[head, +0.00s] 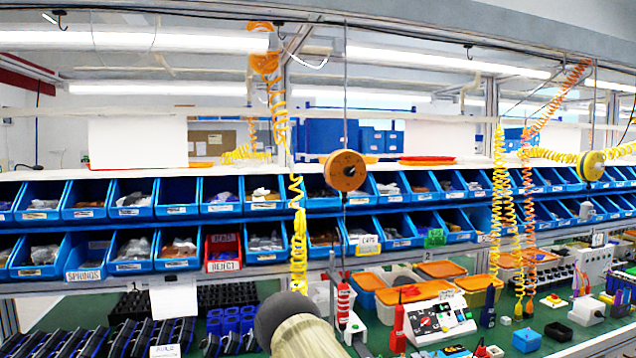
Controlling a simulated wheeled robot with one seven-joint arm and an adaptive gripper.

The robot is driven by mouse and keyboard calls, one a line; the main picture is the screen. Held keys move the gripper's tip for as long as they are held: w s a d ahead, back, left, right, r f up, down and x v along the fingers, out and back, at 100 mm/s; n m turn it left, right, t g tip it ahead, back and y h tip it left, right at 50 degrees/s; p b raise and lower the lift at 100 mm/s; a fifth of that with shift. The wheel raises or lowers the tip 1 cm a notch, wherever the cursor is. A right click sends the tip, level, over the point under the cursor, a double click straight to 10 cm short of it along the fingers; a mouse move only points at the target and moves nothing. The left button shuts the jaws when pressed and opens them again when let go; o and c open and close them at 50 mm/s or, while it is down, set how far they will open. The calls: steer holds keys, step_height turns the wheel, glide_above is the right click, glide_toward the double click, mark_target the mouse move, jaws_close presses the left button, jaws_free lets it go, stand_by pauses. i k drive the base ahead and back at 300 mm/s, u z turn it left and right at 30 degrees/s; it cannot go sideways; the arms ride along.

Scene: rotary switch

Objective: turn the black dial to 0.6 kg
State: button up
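A white sloping control box (438,320) stands on the green bench at the lower right of centre in the head view. Its face carries small green, red and dark controls, and a printed strip runs along its top. The black dial is too small here to tell apart from the other dark controls, and its setting cannot be read. A pale beige link of my arm with a dark grey rounded joint rises at the bottom centre, to the left of the box. I cannot make out my gripper's fingers.
A red hand tool (398,326) stands just left of the box. A red-and-black tool (343,302) hangs on a cable nearer my arm. Orange-lidded bins (400,293) stand behind the box. Blue bins (263,240) fill the shelves above. Coiled yellow hoses (298,235) hang down.

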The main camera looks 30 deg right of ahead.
mark_target(348, 170)
steer(key=u, duration=1.7)
steer(key=i, duration=0.9)
steer(key=z, duration=2.8)
